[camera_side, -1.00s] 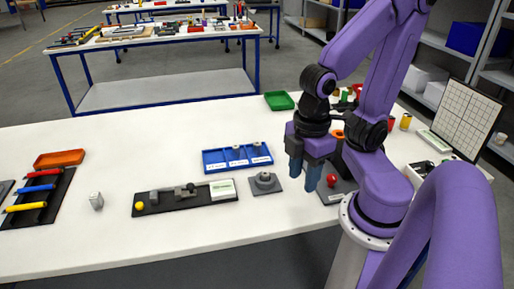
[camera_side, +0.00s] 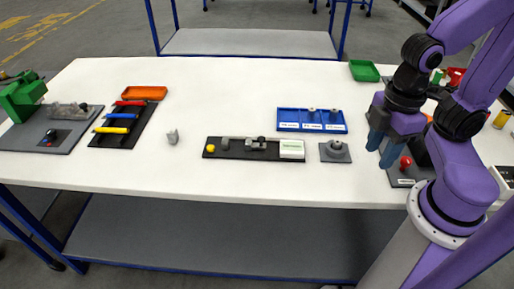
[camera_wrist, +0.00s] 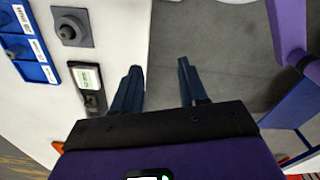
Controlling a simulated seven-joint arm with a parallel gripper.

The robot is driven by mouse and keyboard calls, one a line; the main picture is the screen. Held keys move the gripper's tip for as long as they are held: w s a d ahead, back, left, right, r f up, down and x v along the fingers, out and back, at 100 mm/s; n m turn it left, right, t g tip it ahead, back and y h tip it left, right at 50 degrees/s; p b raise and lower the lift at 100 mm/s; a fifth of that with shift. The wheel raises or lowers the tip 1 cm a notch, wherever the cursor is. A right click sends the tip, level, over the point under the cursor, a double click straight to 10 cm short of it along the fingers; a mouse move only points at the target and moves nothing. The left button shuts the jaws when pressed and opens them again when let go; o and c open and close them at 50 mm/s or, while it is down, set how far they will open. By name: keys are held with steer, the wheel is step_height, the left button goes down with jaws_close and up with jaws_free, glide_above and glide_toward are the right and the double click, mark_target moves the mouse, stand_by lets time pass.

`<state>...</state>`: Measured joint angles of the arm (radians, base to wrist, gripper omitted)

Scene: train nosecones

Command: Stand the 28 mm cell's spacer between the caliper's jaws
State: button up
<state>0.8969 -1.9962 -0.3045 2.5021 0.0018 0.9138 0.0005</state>
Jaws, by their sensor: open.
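The blue tray (camera_side: 290,128) has three labelled cells, and I cannot read which is 28 mm. Small grey spacers stand in the middle cell (camera_side: 311,114) and right cell (camera_side: 333,115); the left cell looks empty. The caliper (camera_side: 255,145) lies on a black board left of its white display (camera_side: 291,149), with a gap between its grey jaws. A grey plate (camera_side: 328,157) with a round grey piece on it stands right of the display. My gripper (camera_side: 380,154) is open and empty, right of that plate. In the wrist view my fingers (camera_wrist: 159,68) are apart over the table edge and floor.
A red button (camera_side: 405,162) on a dark plate stands close right of my gripper. The table between block and caliper board is clear.

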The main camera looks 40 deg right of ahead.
steer(key=shift+w, duration=0.1)
steer(key=w+m, duration=0.6)
steer(key=w, duration=0.3)
steer(key=m, duration=1.7)
glide_above(334, 110)
step_height(334, 110, down, 17)
steer(key=shift+d+f, duration=0.1)
steer(key=shift+f, duration=0.05)
steer(key=shift+c, duration=0.3)
